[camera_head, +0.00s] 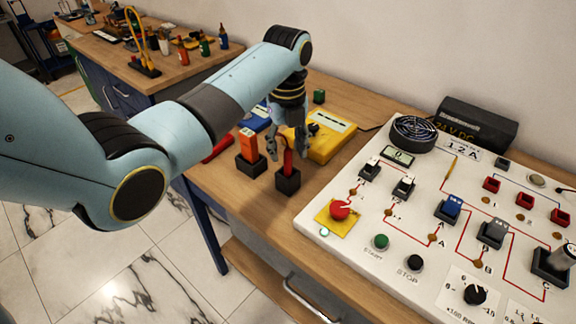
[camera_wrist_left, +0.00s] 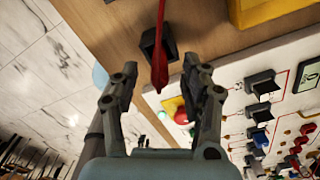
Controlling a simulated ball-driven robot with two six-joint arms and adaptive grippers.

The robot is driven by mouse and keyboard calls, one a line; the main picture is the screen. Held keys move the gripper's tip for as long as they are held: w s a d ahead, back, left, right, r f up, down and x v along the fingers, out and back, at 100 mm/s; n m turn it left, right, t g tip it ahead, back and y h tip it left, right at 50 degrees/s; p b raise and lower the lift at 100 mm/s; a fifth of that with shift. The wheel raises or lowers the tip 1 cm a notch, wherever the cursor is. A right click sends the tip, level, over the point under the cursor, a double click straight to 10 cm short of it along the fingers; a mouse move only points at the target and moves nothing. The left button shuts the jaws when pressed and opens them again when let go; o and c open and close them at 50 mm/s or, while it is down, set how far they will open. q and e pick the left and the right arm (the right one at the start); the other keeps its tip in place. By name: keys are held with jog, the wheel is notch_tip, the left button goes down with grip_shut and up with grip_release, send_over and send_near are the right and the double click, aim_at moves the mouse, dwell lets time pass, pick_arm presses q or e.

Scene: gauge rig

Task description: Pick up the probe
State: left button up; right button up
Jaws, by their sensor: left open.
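The red probe (camera_head: 288,165) stands upright in a small black holder (camera_head: 288,182) near the front of the bench. My left gripper (camera_head: 287,145) points down over it, its fingers apart around the probe's upper part in this view. In the left wrist view the red probe (camera_wrist_left: 160,72) reaches from the black holder (camera_wrist_left: 148,46) toward the gap between my open fingers (camera_wrist_left: 161,86). I cannot tell whether a finger touches it. My right gripper is not in view.
An orange piece (camera_head: 248,143) stands in another black holder (camera_head: 250,166) just left. A yellow meter (camera_head: 331,138) lies behind, right of the gripper. The white gauge panel (camera_head: 330,250) with switches and knobs fills the right. A red object (camera_head: 217,148) lies at the left edge.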

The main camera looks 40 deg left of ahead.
aim_at(288, 161)
pick_arm(q)
jog(key=shift+s+d+f, duration=0.1)
jog(key=shift+d+f, duration=0.05)
jog(key=shift+f, duration=1.75)
grip_shut()
